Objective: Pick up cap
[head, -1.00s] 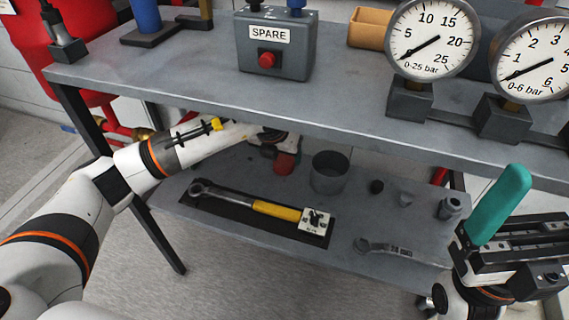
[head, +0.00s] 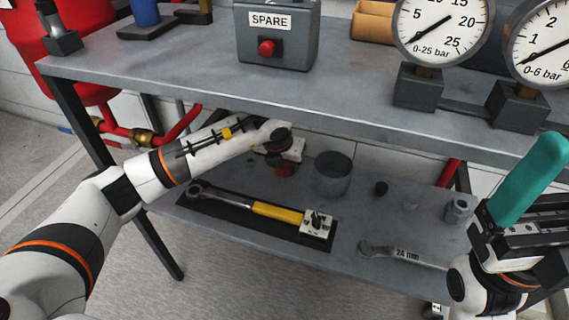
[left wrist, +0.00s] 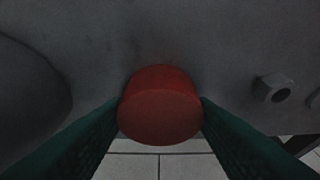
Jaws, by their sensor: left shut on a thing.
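The cap is a short red cylinder, seen in the left wrist view (left wrist: 160,105) between the two green fingers of my left gripper (left wrist: 160,122). The gripper is shut on it. In the head view a small red part of the cap (head: 284,171) shows below the white and dark gripper body, over the lower shelf (head: 235,178). Most of it is hidden there, and I cannot tell whether it touches the shelf. My right gripper (head: 532,180) is at the right edge, away from the cap, with a teal finger pointing up; its opening is unclear.
A grey round container (head: 332,175) stands just right of the cap. A torque wrench with a yellow grip (head: 277,211), a spanner (head: 400,254) and small grey parts (head: 459,210) lie on the lower shelf. The upper shelf (head: 200,85) overhangs my left arm.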

